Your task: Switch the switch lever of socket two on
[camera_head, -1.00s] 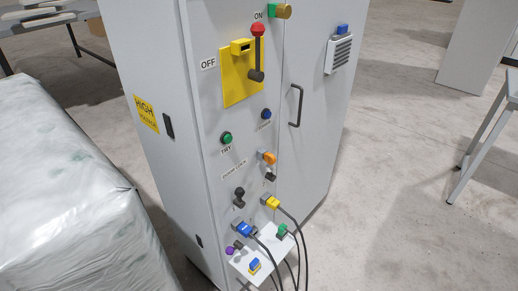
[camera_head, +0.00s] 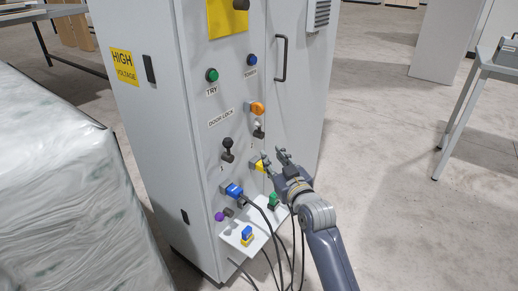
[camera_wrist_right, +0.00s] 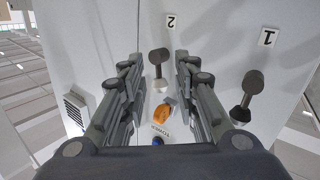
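The lever of socket two (camera_head: 259,132) is a short dark handle on the cabinet front, beside the label 2 and below an orange knob (camera_head: 257,108). In the head view its handle hangs downward from a pale base. In the right wrist view this lever (camera_wrist_right: 158,60) appears between the fingertips, with the label 2 upside down above it. My right gripper (camera_head: 273,156) is open and empty, just below and right of the lever in the head view. In the right wrist view the gripper (camera_wrist_right: 156,63) shows no clear contact with the lever. My left gripper is out of view.
The lever of socket one (camera_head: 228,147) stands to the left. A yellow plug (camera_head: 258,166) is partly hidden by my gripper; a blue plug (camera_head: 233,190) sits lower left. Cables hang beside my arm. A small shelf (camera_head: 233,240) juts out below. A wrapped bale (camera_head: 60,200) stands left.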

